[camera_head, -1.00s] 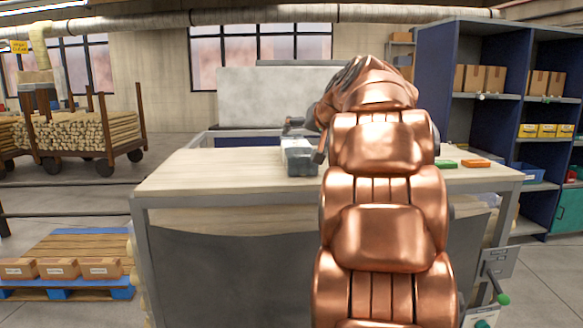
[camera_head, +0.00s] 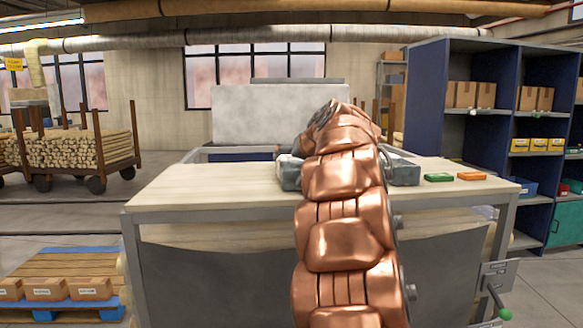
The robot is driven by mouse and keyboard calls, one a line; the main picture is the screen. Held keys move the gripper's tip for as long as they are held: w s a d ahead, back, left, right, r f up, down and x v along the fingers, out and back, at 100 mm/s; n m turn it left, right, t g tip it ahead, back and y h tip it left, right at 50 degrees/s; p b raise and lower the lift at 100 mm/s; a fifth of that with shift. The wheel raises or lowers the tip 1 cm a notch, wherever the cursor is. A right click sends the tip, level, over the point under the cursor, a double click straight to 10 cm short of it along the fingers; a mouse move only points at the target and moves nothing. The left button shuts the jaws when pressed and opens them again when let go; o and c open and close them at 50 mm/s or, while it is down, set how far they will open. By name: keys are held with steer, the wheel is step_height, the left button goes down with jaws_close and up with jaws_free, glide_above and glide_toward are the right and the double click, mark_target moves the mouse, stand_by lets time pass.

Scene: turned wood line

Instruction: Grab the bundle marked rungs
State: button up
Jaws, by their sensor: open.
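No bundle with a readable "rungs" mark shows in the head view. Two grey block-like things stand on the workbench (camera_head: 200,187), one showing left of my arm (camera_head: 290,174) and one right of it (camera_head: 403,171). I cannot tell what they are, and any marks on them are not readable. My copper-coloured arm reaches forward over the bench and covers the space between them. My gripper is hidden behind the arm, so its place relative to any bundle cannot be seen.
A green piece (camera_head: 438,177) and an orange piece (camera_head: 471,176) lie on the bench's right side. A cart of wooden sticks (camera_head: 80,150) stands at the back left. Labelled cartons (camera_head: 45,289) sit on a pallet at lower left. Blue shelving (camera_head: 428,110) stands at right.

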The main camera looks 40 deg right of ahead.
steer(key=shift+w+f, duration=0.1)
steer(key=shift+w, duration=0.05)
steer(key=c, duration=1.4)
